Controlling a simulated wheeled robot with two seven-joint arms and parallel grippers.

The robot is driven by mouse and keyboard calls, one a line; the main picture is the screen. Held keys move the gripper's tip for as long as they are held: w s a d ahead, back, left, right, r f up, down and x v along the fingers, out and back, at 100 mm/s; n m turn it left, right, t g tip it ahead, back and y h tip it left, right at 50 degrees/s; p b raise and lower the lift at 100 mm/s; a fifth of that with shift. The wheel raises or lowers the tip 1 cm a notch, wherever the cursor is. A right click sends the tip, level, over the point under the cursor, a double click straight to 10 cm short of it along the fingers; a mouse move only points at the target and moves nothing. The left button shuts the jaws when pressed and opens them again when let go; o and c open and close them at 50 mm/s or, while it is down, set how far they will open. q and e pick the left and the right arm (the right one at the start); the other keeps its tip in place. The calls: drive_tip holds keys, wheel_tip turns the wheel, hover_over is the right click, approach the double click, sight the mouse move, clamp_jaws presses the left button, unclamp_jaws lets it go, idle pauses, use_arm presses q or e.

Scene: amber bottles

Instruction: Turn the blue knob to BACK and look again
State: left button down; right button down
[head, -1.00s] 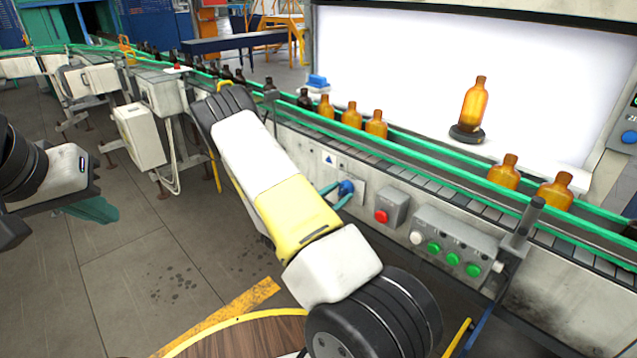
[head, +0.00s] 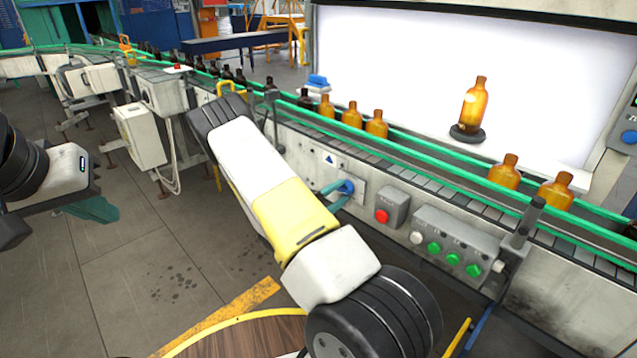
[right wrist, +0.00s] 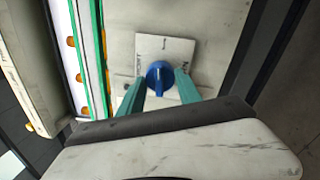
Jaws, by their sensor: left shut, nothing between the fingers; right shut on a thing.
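The blue knob (head: 346,186) sits on a pale plate (head: 330,160) on the conveyor's side. In the right wrist view the knob (right wrist: 160,77) has its ridge roughly upright in the picture. My right gripper (right wrist: 160,87) has its teal fingers on either side of the knob, shut on it; the plate's lettering is too small to read surely. An amber bottle (head: 474,105) stands upright on a dark round turntable (head: 467,134) before the bright white panel (head: 400,70). A pale patch shows on the bottle's left side. My left gripper (head: 93,210) is shut and empty at the left, over the floor.
A red button (head: 382,216) and a grey box (head: 450,248) with green buttons are right of the knob. Several amber bottles (head: 351,115) stand on the conveyor between green rails (head: 420,170). A round wooden table top (head: 245,338) is at the bottom. The floor at left is open.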

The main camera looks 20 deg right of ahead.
drive_tip(key=shift+m, duration=0.9)
drive_tip(key=c, duration=0.8)
unclamp_jaws()
drive_tip(key=shift+a, duration=0.15)
drive_tip(key=v, duration=0.7)
drive_tip(key=shift+s+a, duration=0.1)
drive_tip(key=shift+a, duration=0.2)
